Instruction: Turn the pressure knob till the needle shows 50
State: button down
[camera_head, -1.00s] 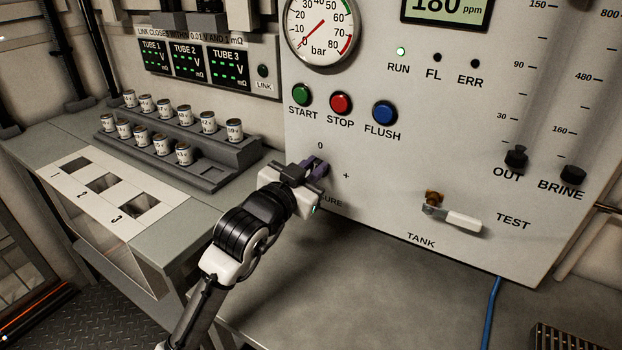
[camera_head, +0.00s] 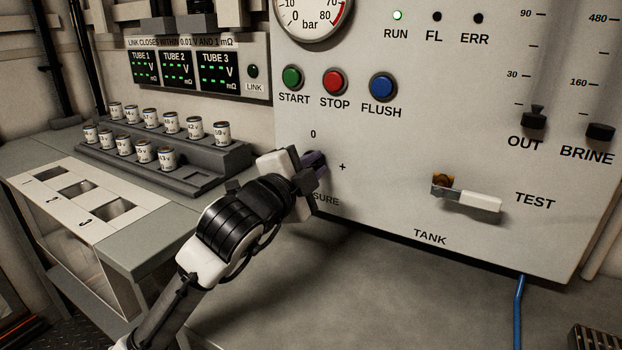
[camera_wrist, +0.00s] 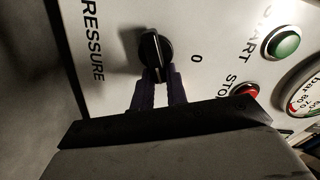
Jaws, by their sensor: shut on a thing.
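The black pressure knob (camera_wrist: 155,55) shows in the wrist view, on the white panel between the PRESSURE label and the 0 mark. My gripper (camera_wrist: 157,90) is shut on the knob, its purple fingers reaching up to it. In the head view my gripper (camera_head: 316,163) is at the panel below the 0 mark, left of the plus mark, and hides most of the knob. The bar gauge (camera_head: 322,22) is cut off by the top edge there, and its needle cannot be read. In the wrist view only part of the gauge (camera_wrist: 305,95) shows at the right edge.
START (camera_head: 292,77), STOP (camera_head: 335,81) and FLUSH (camera_head: 383,86) buttons sit just above my gripper. A TEST valve handle (camera_head: 470,199) juts out to the right. A stepped rack (camera_head: 205,165) of small cans stands left.

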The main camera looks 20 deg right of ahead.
notch_tip(320, 180, down, 2)
jog(key=m+b, duration=0.5)
jog(key=m, duration=0.6)
jog(key=shift+f+b, duration=0.1)
jog(key=shift+b, duration=0.25)
jog(key=shift+m, duration=0.3)
jog(key=c, duration=1.4)
grip_release()
jog(key=shift+a, duration=0.15)
jog(key=v, duration=1.3)
jog(key=shift+s+a, duration=0.15)
jog(key=shift+s, duration=0.05)
